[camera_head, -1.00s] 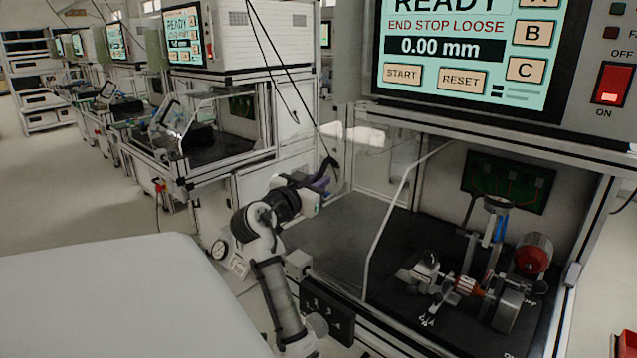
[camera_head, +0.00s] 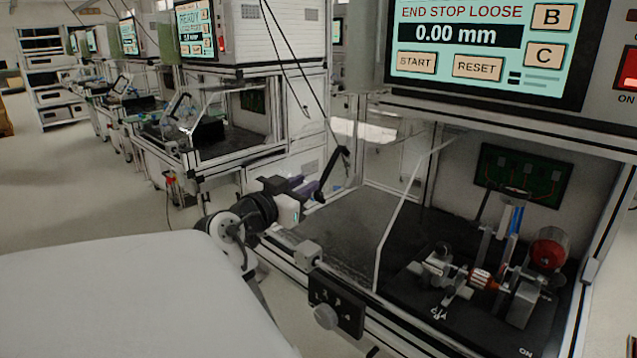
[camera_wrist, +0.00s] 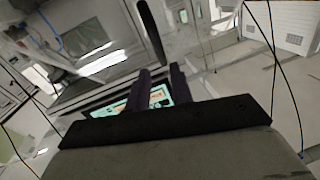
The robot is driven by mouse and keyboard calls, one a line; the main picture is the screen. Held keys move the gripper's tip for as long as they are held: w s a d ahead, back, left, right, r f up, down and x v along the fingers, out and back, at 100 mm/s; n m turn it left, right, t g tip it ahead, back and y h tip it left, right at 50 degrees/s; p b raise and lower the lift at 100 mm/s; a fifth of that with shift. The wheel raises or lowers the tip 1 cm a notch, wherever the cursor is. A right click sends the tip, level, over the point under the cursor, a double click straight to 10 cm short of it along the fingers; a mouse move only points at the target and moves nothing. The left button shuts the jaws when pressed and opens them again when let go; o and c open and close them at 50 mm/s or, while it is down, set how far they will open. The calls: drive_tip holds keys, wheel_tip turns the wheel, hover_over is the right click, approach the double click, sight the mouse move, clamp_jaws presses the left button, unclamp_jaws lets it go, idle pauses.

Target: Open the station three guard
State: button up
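The near station has a clear guard with a pale bent edge (camera_head: 399,207) beside its open bay. A slim black bar (camera_head: 336,170), perhaps the guard's handle, stands at the bay's left; a dark bar (camera_wrist: 150,32) also shows at the top of the wrist view. My gripper (camera_head: 316,188) is just left of the bar in the head view. I cannot tell whether a finger touches the bar. No station number is readable on the guard.
A black plate marked with numbers (camera_head: 350,318) and a knob (camera_head: 325,317) stick out at the station's front. A motor rig (camera_head: 485,275) fills the bay's right side. The screen (camera_head: 480,45) hangs above. A white surface (camera_head: 110,300) lies at front left.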

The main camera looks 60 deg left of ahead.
drive_tip(key=shift+b+v, duration=0.3)
drive_tip(key=shift+v, duration=1.8)
